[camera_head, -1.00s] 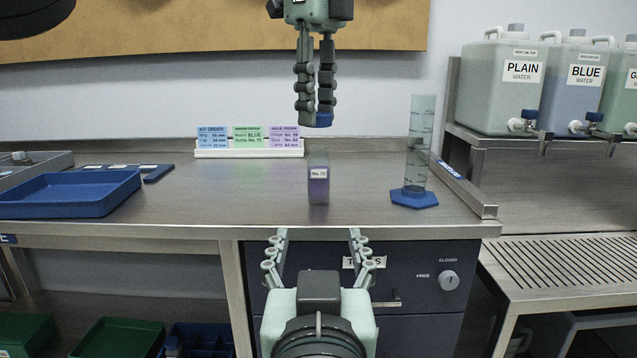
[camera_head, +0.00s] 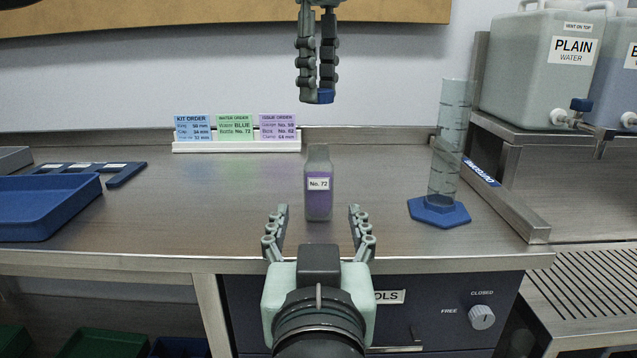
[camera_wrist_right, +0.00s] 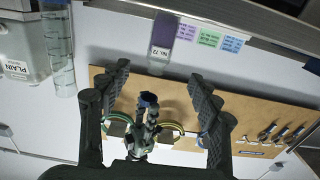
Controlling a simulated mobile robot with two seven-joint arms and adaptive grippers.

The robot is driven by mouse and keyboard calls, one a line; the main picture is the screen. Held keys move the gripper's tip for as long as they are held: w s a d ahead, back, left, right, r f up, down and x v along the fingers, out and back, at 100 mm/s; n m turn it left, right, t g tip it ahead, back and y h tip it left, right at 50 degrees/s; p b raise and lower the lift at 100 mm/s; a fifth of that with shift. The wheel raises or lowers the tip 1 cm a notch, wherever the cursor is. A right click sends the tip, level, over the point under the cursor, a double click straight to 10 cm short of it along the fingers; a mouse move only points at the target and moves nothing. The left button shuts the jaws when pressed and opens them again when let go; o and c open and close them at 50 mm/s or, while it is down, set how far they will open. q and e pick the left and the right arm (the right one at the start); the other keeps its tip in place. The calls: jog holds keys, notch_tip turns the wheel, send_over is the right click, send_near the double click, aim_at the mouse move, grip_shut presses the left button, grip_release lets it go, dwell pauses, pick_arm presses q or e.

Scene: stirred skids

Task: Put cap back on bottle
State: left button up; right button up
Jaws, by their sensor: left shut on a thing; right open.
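The bottle (camera_head: 319,205), labelled No. 72 and holding purple liquid, stands upright and uncapped on the steel bench. It also shows in the right wrist view (camera_wrist_right: 163,38). My left gripper (camera_head: 318,92) is shut on the blue cap (camera_head: 319,97), held well above the bottle and roughly in line with it in the head view. The cap also shows in the right wrist view (camera_wrist_right: 149,99). My right gripper (camera_head: 319,211) is open and empty, its fingers on either side of the bottle in the head view, apart from it and apparently nearer to me.
A measuring cylinder (camera_head: 452,140) on a blue hexagonal foot stands right of the bottle. A rack of order cards (camera_head: 236,148) stands behind. A blue tray (camera_head: 42,210) lies at left. A PLAIN water container (camera_head: 540,90) stands on the right shelf. The bench around the bottle is clear.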

aim_at(319, 182)
jog(key=shift+s+r, duration=0.1)
jog(key=shift+s, duration=0.1)
jog(key=w, duration=1.2)
jog(key=shift+c, duration=0.2)
grip_shut()
